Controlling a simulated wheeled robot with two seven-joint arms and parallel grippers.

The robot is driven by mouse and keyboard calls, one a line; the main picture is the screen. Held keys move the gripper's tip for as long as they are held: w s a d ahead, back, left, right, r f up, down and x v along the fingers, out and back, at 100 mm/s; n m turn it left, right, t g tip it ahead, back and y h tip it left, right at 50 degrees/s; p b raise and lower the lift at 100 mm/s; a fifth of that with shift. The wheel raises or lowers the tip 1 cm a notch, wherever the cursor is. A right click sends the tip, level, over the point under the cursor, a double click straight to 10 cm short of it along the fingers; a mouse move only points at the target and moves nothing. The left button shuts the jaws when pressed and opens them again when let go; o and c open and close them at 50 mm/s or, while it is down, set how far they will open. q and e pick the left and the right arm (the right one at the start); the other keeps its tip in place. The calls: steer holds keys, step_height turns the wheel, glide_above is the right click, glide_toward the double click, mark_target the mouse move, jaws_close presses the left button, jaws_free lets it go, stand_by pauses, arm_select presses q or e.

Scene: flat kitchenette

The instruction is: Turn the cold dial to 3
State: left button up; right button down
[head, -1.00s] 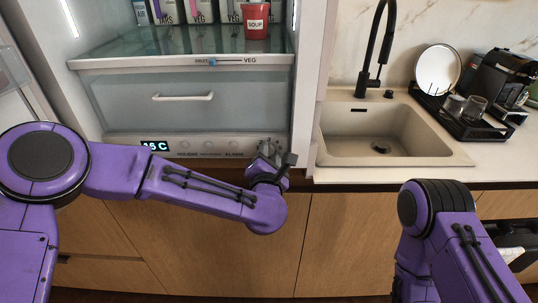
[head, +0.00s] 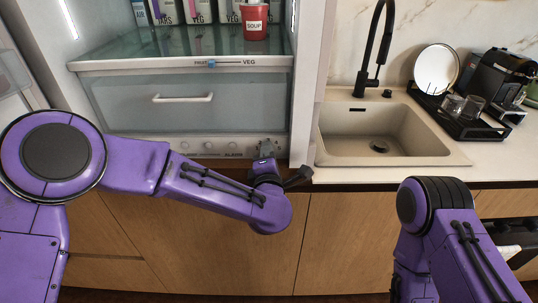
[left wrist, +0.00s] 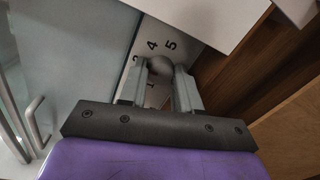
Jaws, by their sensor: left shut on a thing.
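The cold dial (left wrist: 162,62) is a grey round knob on the white control strip below the fridge drawer. In the left wrist view it sits between the two fingers of my left gripper (left wrist: 161,72), which is shut on it. Printed numbers 4, 5 and 1 show around it; another number is partly covered by a finger. I cannot make out where the dial points. In the head view my left gripper (head: 267,153) is at the right end of the control strip (head: 205,146) and covers most of the dial. My right gripper is out of view.
Above the strip are a drawer with a white handle (head: 183,98), a FRUIT/VEG slider (head: 211,63) and a red SOUP cup (head: 255,22). The sink (head: 378,135) is to the right. Wooden cupboard fronts (head: 340,235) lie below.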

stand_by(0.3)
arm_select(q)
steer(key=o, duration=1.1)
steer(key=shift+s, duration=0.1)
steer(key=shift+c, duration=0.2)
steer(key=shift+f, duration=0.1)
steer(key=shift+f, duration=0.1)
